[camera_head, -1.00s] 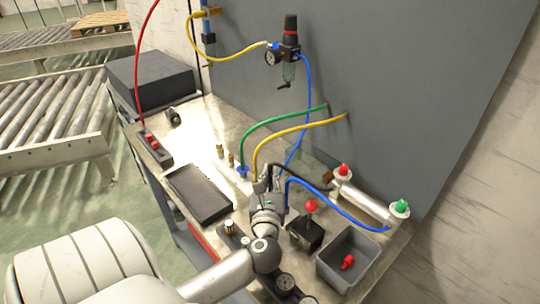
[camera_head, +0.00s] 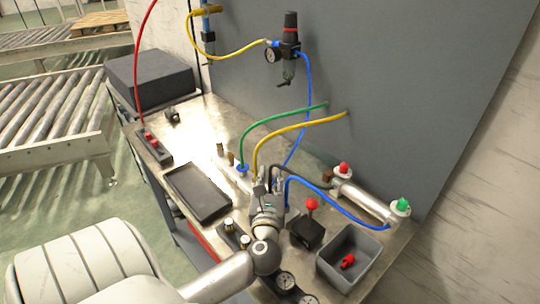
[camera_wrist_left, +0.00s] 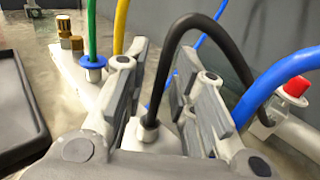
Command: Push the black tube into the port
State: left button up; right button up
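In the left wrist view the black tube (camera_wrist_left: 235,58) arches up and comes down between the fingers of my left gripper (camera_wrist_left: 161,85). The fingers stand apart, with a visible gap on each side of the tube. The tube's lower end meets a pale collar (camera_wrist_left: 147,130) on a metal block (camera_wrist_left: 75,70). How deep it sits there I cannot tell. In the head view my gripper hides that end. My right gripper is not in view.
Green (camera_head: 285,116) and yellow (camera_head: 300,126) tubes rise behind the gripper. A blue tube (camera_head: 335,203) loops close on its right to the cylinder (camera_head: 362,201). A dark tray (camera_head: 198,192) lies left; a red-knobbed valve (camera_head: 308,230) and a grey bin (camera_head: 352,248) stand right.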

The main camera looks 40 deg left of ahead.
pick_arm(q)
jog(key=shift+r, duration=0.15)
notch_tip(320, 180, up, 10)
jog(key=shift+f, duration=0.1)
dwell(0.5)
dwell(0.5)
